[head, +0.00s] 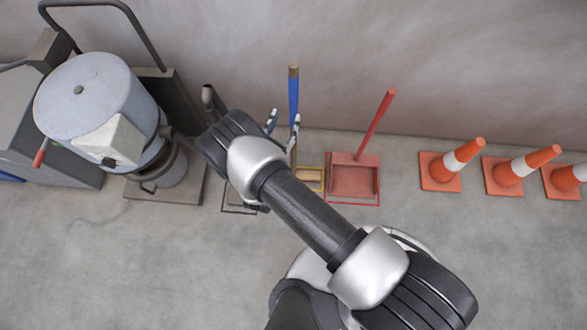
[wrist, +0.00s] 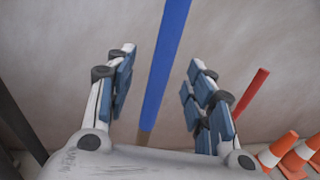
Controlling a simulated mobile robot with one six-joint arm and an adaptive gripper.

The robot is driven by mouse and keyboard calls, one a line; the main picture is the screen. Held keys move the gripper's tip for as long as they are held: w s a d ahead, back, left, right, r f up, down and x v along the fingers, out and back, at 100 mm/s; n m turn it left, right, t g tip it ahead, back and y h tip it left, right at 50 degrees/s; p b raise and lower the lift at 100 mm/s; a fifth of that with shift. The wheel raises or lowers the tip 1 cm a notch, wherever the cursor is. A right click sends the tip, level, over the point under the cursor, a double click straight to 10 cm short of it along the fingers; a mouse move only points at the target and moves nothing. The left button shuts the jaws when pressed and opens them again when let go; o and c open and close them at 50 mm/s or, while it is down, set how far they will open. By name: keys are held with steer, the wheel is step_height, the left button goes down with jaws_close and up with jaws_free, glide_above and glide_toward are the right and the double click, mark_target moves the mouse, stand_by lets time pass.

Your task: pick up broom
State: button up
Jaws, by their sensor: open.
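The broom's upright blue handle (head: 293,95) stands near the wall in the head view, with a tan top end. In the wrist view the blue handle (wrist: 165,70) runs between my two fingers, with a gap on each side. My gripper (head: 284,122) is open, its blue-padded fingers spread around the handle's line without visible contact. Depth between fingers and handle is hard to judge. A tan block (head: 309,175) in a yellow frame lies on the floor below, possibly the broom's head. My arm and gripper hide the handle's lower part.
A red dustpan (head: 353,180) with a tall red handle (head: 376,122) stands just right. Orange cones (head: 455,165) line the wall farther right. A grey-blue drum machine (head: 95,100) stands left. A dark floor frame (head: 238,208) lies below my gripper. The front floor is clear.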

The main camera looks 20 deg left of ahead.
mark_target(293, 106)
steer(key=shift+w, duration=1.2)
steer(key=w, duration=0.1)
steer(key=w+b, duration=0.1)
steer(key=w, duration=0.1)
steer(key=w+b, duration=0.1)
steer(key=shift+w+d+r, duration=0.2)
steer(key=shift+w+d, duration=0.05)
steer(key=shift+w, duration=0.05)
steer(key=shift+w+a+r, duration=0.1)
steer(key=shift+w, duration=0.35)
steer(key=shift+c, duration=0.6)
jaws_close()
